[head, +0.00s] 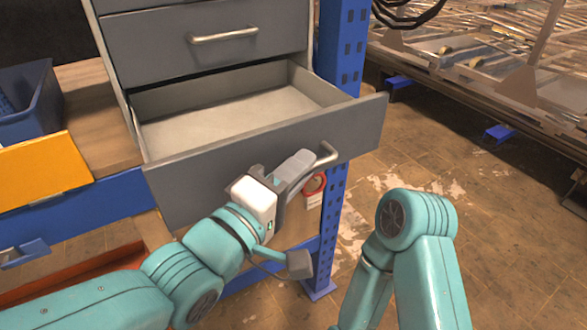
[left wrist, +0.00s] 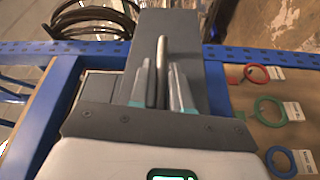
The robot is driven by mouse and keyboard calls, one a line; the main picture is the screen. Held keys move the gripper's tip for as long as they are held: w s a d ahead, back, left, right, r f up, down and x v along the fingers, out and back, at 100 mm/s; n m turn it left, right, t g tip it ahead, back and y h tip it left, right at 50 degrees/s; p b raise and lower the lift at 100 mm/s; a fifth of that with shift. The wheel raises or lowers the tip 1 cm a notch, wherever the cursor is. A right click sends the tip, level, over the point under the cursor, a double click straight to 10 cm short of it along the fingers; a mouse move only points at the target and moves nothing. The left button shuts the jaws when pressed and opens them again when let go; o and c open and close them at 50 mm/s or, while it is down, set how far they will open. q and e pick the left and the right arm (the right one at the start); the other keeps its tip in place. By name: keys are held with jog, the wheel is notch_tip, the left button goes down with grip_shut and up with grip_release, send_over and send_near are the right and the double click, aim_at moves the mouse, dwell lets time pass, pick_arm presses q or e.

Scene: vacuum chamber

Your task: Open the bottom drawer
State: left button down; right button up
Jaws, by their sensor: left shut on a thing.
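The grey bottom drawer (head: 355,125) stands pulled out of the cabinet in the head view, and its empty, pale inside shows. Its metal handle (head: 328,153) is on the front panel, partly hidden behind my left gripper (head: 303,168). That gripper is shut on the handle. In the left wrist view the handle (left wrist: 163,55) is a thin bar between the two fingers of my left gripper (left wrist: 160,88), in front of the grey drawer front (left wrist: 190,45). My right arm shows at the lower right of the head view, but its gripper is not in view.
A closed drawer (head: 160,45) with its own handle is above. A blue perforated post (head: 343,50) stands right of the cabinet. Colored rings (left wrist: 270,109) hang near the post.

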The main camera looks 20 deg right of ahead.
pick_arm(q)
jog(key=shift+w, duration=0.1)
jog(key=c, duration=1.2)
grip_release()
jog(key=shift+o, duration=0.2)
jog(key=shift+s+a, duration=0.25)
jog(key=shift+a, duration=0.1)
jog(key=v, duration=1.5)
jog(key=shift+a, duration=0.15)
jog(key=shift+s, duration=0.1)
